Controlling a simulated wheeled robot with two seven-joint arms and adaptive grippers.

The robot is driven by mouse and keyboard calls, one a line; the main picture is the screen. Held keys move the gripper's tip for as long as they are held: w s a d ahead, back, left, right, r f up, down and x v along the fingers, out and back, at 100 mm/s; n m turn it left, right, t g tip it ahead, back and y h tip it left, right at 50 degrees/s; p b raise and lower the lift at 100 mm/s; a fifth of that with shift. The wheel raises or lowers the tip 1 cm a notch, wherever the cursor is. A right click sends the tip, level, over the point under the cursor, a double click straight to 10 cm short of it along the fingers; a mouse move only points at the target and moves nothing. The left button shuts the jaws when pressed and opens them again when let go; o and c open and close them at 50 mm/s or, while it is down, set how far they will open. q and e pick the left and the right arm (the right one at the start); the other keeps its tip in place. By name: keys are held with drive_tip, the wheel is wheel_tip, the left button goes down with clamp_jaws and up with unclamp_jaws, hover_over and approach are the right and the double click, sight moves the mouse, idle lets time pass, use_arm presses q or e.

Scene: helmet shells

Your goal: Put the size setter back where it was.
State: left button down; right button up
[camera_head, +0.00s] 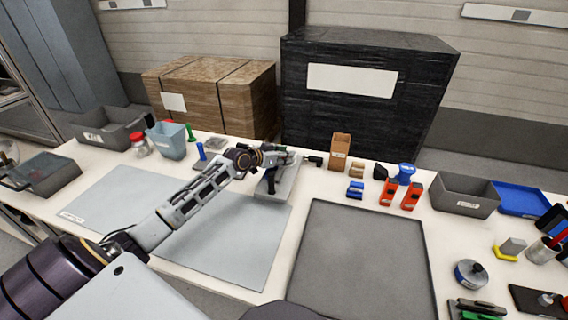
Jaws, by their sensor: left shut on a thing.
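My left arm reaches in from the lower left, across the grey mat. My left gripper (282,160) is over a light grey plate (284,186) at the back middle of the table. It is shut on a small dark thing, largely hidden by the fingers. I take this to be the size setter, but its shape is too small to make out. I cannot tell whether it touches the plate. My right gripper is not in view.
A dark grey mat (360,262) lies empty in front. A grey bin (464,196) stands at right.

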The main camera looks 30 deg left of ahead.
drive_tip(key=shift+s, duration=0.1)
use_arm(q)
wheel_tip(320, 180, down, 2)
drive_tip(key=shift+f, duration=0.85)
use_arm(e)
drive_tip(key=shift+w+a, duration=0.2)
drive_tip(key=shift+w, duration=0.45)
use_arm(q)
drive_tip(key=shift+f, duration=0.1)
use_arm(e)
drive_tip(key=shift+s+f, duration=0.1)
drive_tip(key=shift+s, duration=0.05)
use_arm(q)
drive_tip(key=shift+b, duration=0.35)
drive_tip(key=shift+f, duration=0.15)
drive_tip(key=c, duration=1.1)
unclamp_jaws()
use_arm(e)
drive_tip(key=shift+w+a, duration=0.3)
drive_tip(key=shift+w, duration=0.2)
